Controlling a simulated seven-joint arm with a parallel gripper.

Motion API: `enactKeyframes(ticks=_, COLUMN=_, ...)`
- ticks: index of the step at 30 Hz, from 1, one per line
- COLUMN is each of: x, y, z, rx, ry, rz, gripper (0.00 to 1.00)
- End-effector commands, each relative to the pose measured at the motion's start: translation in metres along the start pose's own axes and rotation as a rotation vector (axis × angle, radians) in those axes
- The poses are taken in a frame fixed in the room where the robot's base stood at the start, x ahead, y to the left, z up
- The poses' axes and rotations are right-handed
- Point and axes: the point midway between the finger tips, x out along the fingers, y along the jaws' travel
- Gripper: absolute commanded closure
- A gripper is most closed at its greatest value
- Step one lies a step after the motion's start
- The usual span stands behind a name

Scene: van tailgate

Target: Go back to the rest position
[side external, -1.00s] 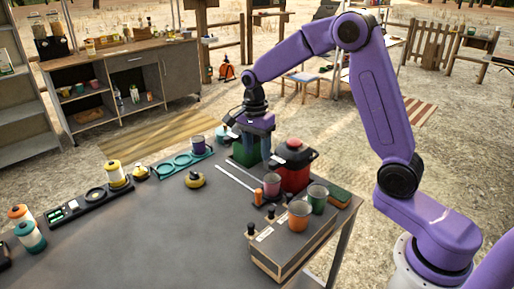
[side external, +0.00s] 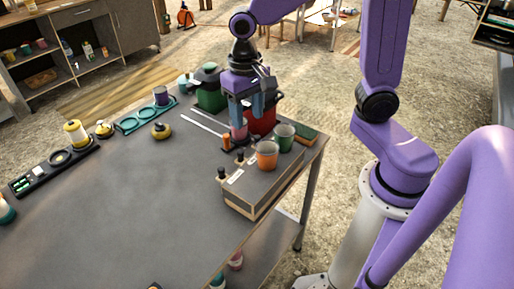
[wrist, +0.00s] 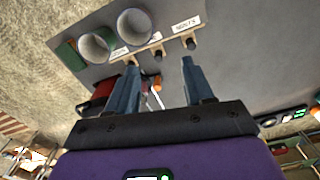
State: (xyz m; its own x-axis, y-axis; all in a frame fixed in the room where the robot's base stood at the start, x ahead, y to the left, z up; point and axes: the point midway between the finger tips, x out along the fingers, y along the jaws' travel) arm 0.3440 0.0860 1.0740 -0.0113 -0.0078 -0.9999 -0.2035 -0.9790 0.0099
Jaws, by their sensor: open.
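My gripper (side external: 250,112) is above the back right part of the grey table (side external: 120,190), in front of the red container (side external: 264,122). Its two fingers point down, apart, with nothing held between them. It also shows open and empty in the wrist view (wrist: 158,68). A pink cup (side external: 238,134) is close to the fingers and partly covered by them; I cannot tell whether they touch. The green container (side external: 211,98) stands behind and left of the gripper.
An orange cup (side external: 267,158) and a green cup (side external: 285,142) stand on a wooden-sided box (side external: 248,203) at the table's right edge. A purple cup (side external: 160,96) stands in a teal holder (side external: 130,122). The table's middle and front are mostly clear.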

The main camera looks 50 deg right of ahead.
Motion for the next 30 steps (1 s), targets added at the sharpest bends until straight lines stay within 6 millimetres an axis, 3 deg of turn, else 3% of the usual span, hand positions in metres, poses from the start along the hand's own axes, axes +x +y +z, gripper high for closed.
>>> enactKeyframes(ticks=6, x=-0.004, y=0.014, z=0.065, rx=-0.446, ry=0.014, rz=-0.011, gripper=0.48)
enactKeyframes(ticks=15, x=0.000, y=0.049, z=0.140, rx=-1.024, ry=0.031, rz=-0.020, gripper=0.48)
enactKeyframes(ticks=21, x=0.003, y=0.065, z=0.165, rx=-1.252, ry=0.039, rz=-0.023, gripper=0.48)
enactKeyframes(ticks=30, x=0.004, y=0.069, z=0.171, rx=-1.307, ry=0.040, rz=-0.023, gripper=0.48)
